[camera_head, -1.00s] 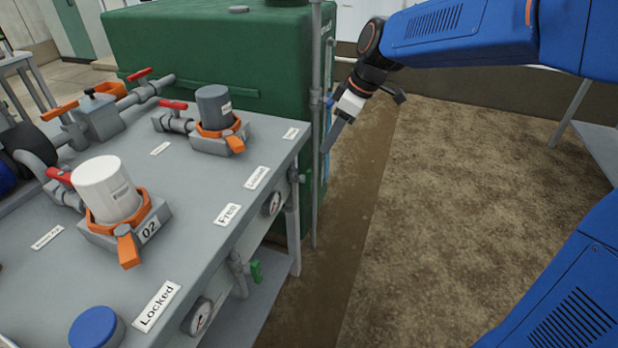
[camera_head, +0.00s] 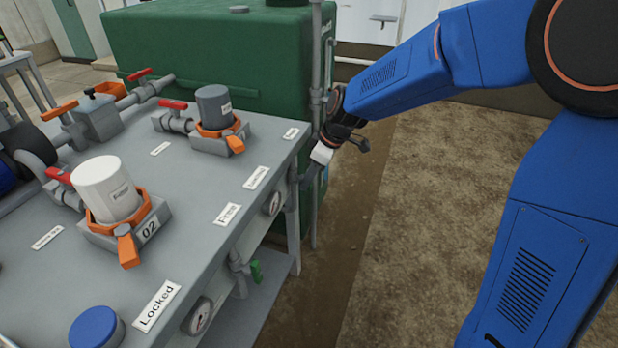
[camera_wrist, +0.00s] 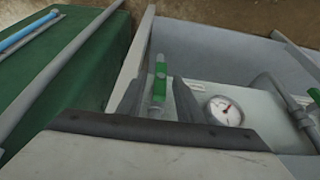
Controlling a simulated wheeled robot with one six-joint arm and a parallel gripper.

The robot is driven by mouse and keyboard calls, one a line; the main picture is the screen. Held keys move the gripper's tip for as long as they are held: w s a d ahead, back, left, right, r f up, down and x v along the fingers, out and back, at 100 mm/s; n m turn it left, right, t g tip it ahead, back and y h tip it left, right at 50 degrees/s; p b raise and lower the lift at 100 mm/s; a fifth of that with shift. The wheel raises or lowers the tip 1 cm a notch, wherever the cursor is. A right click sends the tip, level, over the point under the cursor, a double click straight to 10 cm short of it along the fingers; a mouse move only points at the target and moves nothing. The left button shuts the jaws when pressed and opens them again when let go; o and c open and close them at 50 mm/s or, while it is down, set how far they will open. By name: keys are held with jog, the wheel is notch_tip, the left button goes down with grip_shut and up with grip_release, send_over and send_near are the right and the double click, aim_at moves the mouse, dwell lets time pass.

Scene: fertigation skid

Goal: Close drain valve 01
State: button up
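In the wrist view a green lever handle (camera_wrist: 160,80), on a valve under the skid's edge, lies between my two fingers in the picture. I take it as drain valve 01; no label on it can be read. I cannot tell whether the fingertips have reached the handle's depth, and no contact shows. My gripper (camera_wrist: 157,98) is open. In the head view my gripper (camera_head: 321,154) is at the skid's far right corner, pointing left towards the skid. Its fingertips and this valve are hidden there.
A round gauge (camera_wrist: 225,110) is right of the handle. A second green-handled valve (camera_head: 256,271) is nearer along the skid front. A vertical pipe (camera_head: 317,70) and the green tank (camera_head: 200,60) stand close to my gripper. The floor (camera_head: 430,220) at right is clear.

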jog(key=shift+a+f, duration=0.1)
jog(key=shift+f, duration=0.2)
grip_shut()
